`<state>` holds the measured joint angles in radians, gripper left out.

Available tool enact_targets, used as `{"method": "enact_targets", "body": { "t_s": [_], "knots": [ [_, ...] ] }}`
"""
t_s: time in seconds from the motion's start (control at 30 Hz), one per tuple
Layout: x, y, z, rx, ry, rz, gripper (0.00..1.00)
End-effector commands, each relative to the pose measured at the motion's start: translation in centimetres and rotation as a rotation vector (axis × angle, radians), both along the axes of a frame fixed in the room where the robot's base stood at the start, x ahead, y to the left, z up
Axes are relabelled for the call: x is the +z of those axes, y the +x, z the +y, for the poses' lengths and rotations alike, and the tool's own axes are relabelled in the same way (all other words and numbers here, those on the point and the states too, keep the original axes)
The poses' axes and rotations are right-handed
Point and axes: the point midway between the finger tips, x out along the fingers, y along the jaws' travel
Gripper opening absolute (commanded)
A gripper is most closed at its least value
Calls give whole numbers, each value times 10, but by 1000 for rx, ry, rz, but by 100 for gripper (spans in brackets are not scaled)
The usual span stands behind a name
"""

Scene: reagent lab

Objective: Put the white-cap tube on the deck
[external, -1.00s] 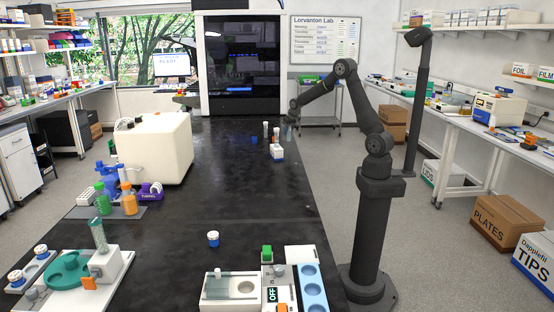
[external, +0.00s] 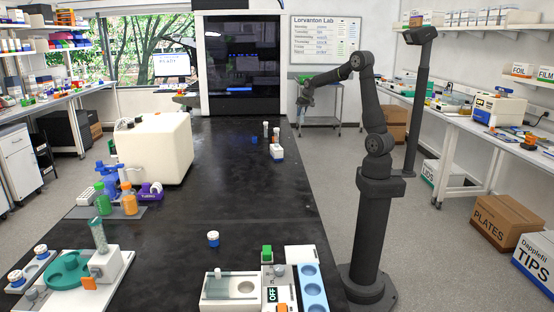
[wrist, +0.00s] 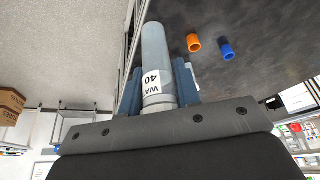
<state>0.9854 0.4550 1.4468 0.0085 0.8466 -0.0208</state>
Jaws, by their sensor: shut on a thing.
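My gripper (wrist: 160,88) is shut on a tube (wrist: 155,45) with a clear grey body and a white label reading partly "40". A pale band shows at the tube's end near the jaws; whether it is a white cap I cannot tell. In the external view my gripper (external: 302,112) hangs above the floor, just past the right edge of the far part of the black deck (external: 225,190). The held tube is too small to make out there. Two small upright tubes (external: 265,130) stand on the deck near a white block (external: 277,152).
In the wrist view an orange cylinder (wrist: 194,43) and a blue cylinder (wrist: 228,50) are on the dark surface. A small blue piece (external: 254,140) lies left of the tubes. A large white box (external: 155,148) stands at left. The middle deck is mostly clear.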

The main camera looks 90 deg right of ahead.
Motion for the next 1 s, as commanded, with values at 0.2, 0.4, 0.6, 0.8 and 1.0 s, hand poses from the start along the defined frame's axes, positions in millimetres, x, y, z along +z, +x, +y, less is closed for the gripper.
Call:
{"method": "enact_targets", "body": {
  "t_s": [0.2, 0.4, 0.6, 0.8, 1.0],
  "knots": [
    [50, 0, 0, 0, -3, -2, 9],
    [51, 34, 16, 70, 1, 1, 9],
    [52, 84, 44, 176, 2, 2, 9],
    [53, 156, 98, 343, 2, 3, 9],
    [54, 229, 172, 531, 2, 3, 9]
  ]
}}
